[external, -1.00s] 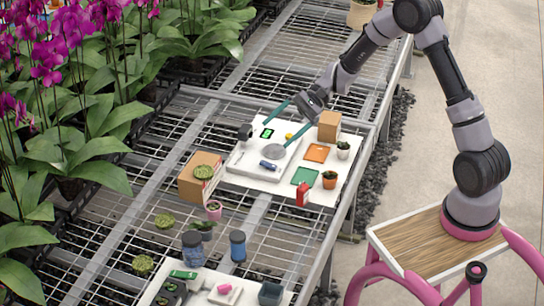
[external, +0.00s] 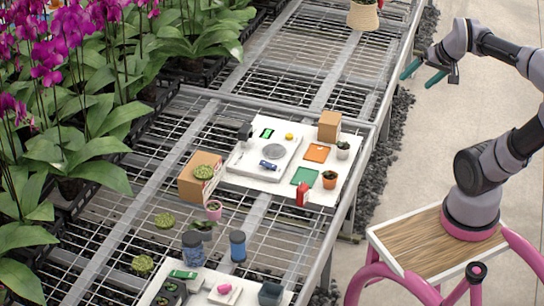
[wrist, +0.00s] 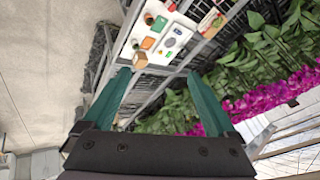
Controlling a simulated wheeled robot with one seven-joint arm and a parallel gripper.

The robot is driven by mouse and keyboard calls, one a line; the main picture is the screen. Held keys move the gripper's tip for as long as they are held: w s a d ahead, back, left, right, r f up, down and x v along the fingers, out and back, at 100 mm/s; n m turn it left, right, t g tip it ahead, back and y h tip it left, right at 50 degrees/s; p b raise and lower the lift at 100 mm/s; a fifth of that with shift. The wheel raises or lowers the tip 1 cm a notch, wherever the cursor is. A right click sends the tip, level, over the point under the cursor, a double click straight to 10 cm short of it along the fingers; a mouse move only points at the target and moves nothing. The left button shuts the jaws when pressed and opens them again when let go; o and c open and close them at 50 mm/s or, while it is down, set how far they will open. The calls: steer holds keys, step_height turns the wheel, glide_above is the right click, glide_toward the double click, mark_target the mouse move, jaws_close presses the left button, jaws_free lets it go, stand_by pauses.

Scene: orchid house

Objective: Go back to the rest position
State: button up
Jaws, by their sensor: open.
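My gripper (external: 423,76) is up at the right of the external view, over the bare floor beyond the bench edge. Its two teal fingers are apart with nothing between them. In the wrist view my gripper (wrist: 158,92) also shows open and empty, with the bench far off beyond the fingertips. The arm bends high above my wooden-topped base.
The mesh bench (external: 240,228) carries a white board (external: 338,180) with a scale (external: 264,150), an orange square (external: 316,153), a green square (external: 305,176), small pots and a cardboard box (external: 329,126). Purple orchids (external: 60,45) crowd the left. Open floor (external: 420,150) lies between bench and base.

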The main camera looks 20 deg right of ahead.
steer(key=shift+s+d+r+t+h, duration=0.15)
steer(key=shift+s+d+t+h, duration=0.2)
steer(key=shift+s+d, duration=0.3)
